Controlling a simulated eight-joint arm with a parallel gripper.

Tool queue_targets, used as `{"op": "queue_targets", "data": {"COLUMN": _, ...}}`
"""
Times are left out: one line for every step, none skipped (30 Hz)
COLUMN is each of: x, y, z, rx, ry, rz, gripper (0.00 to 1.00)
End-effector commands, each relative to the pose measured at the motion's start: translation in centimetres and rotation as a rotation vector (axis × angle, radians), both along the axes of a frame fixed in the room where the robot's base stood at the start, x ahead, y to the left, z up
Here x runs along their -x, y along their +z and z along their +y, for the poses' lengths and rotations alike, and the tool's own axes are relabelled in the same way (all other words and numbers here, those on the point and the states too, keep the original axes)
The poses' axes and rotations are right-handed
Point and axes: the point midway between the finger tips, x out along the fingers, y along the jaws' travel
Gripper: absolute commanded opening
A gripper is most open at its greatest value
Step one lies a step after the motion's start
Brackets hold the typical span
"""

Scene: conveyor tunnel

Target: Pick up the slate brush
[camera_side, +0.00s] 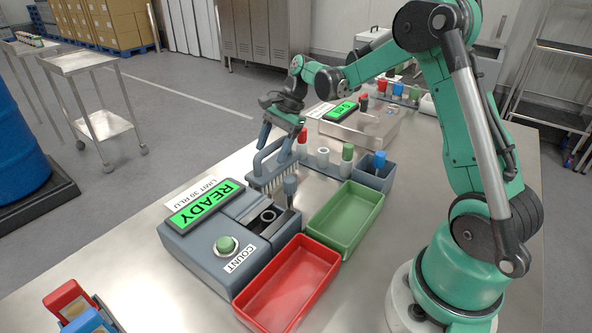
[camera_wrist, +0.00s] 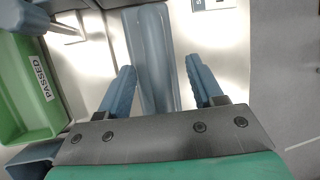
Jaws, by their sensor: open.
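The slate brush (camera_side: 268,172) stands behind the grey counting machine in the side view, handle up and pale bristles pointing down. In the wrist view its long slate body (camera_wrist: 152,50) lies between my two blue fingers. My gripper (camera_side: 283,143) is open, pointing down, with its fingers at the height of the brush handle. In the wrist view my gripper (camera_wrist: 160,72) shows a gap on both sides of the brush, wider on the right. What the bristles rest on is hidden.
The counting machine (camera_side: 188,240) with a READY screen stands in front. A red tray (camera_side: 268,318) and a green tray (camera_side: 350,243) lie to its right. Capped tubes (camera_side: 346,160) stand in a rack just right of the brush.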

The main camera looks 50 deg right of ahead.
Motion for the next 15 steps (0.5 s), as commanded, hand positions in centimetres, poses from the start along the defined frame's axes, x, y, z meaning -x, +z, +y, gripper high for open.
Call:
{"op": "queue_targets", "data": {"x": -0.04, "y": -0.21, "z": 0.11, "rx": 0.000, "ry": 0.001, "rz": 0.000, "gripper": 0.60}}
{"op": "queue_targets", "data": {"x": -0.05, "y": -0.28, "z": 0.15, "rx": 0.000, "ry": 0.001, "rz": 0.000, "gripper": 0.60}}
{"op": "queue_targets", "data": {"x": -0.05, "y": -0.33, "z": 0.17, "rx": 0.000, "ry": 0.000, "rz": 0.000, "gripper": 0.60}}
{"op": "queue_targets", "data": {"x": -0.06, "y": -0.34, "z": 0.17, "rx": 0.000, "ry": 0.000, "rz": 0.000, "gripper": 0.60}}
{"op": "queue_targets", "data": {"x": -0.06, "y": -0.34, "z": 0.17, "rx": 0.000, "ry": 0.000, "rz": 0.000, "gripper": 0.60}}
{"op": "queue_targets", "data": {"x": -0.05, "y": -0.32, "z": 0.18, "rx": 0.001, "ry": 0.001, "rz": 0.000, "gripper": 0.60}}
{"op": "queue_targets", "data": {"x": -0.05, "y": -0.32, "z": 0.18, "rx": 0.001, "ry": 0.001, "rz": 0.000, "gripper": 0.60}}
{"op": "queue_targets", "data": {"x": -0.05, "y": -0.31, "z": 0.17, "rx": 0.001, "ry": 0.001, "rz": 0.000, "gripper": 0.60}}
{"op": "queue_targets", "data": {"x": -0.05, "y": -0.30, "z": 0.17, "rx": 0.001, "ry": 0.001, "rz": 0.000, "gripper": 0.54}}
{"op": "queue_targets", "data": {"x": -0.05, "y": -0.30, "z": 0.17, "rx": 0.001, "ry": 0.001, "rz": 0.000, "gripper": 0.46}}
{"op": "queue_targets", "data": {"x": -0.05, "y": -0.30, "z": 0.17, "rx": 0.001, "ry": 0.001, "rz": 0.000, "gripper": 0.37}}
{"op": "queue_targets", "data": {"x": -0.05, "y": -0.30, "z": 0.16, "rx": 0.001, "ry": 0.001, "rz": 0.000, "gripper": 0.26}}
{"op": "queue_targets", "data": {"x": -0.05, "y": -0.30, "z": 0.17, "rx": 0.001, "ry": 0.001, "rz": 0.000, "gripper": 0.17}}
{"op": "queue_targets", "data": {"x": -0.05, "y": -0.30, "z": 0.17, "rx": 0.001, "ry": 0.001, "rz": 0.000, "gripper": 0.09}}
{"op": "queue_targets", "data": {"x": -0.05, "y": -0.30, "z": 0.17, "rx": 0.001, "ry": 0.001, "rz": 0.000, "gripper": 0.00}}
